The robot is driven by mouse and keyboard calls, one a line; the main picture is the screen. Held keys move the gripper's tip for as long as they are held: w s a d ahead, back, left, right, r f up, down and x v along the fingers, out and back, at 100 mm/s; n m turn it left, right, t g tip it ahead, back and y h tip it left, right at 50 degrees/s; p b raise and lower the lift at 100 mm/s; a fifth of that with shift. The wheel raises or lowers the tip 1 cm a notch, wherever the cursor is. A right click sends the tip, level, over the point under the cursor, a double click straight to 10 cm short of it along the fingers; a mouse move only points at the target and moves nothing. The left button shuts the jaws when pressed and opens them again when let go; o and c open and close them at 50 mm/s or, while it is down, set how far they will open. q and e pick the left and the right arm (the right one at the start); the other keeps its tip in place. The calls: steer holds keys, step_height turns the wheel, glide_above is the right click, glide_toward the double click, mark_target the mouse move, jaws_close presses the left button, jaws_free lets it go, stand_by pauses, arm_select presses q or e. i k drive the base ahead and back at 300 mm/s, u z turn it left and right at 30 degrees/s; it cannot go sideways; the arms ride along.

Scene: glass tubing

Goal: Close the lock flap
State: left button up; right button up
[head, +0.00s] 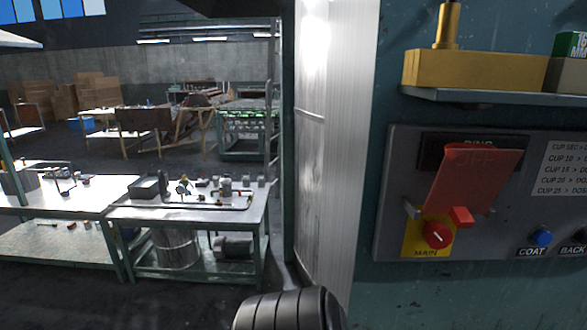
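The lock flap (475,180) is a red plate on the grey control panel (393,160) at the right of the head view. It is raised, slanting upward in front of a dark display whose lettering it partly hides. A small red block (461,217) sits at its lower edge. Below it, the round red main switch (438,234) on a yellow plate labelled MAIN is uncovered. Neither of my grippers is in view.
A shelf (480,97) with a yellow block (470,70) juts out above the panel. A blue button (541,236) is right of the switch. A pale ribbed column (335,130) stands left of the panel. A workbench (185,215) with parts stands farther left.

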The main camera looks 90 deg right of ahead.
mark_target(471, 176)
steer(key=z, duration=1.1)
steer(key=i, duration=2.5)
steer(key=z, duration=4.8)
steer(key=i, duration=1)
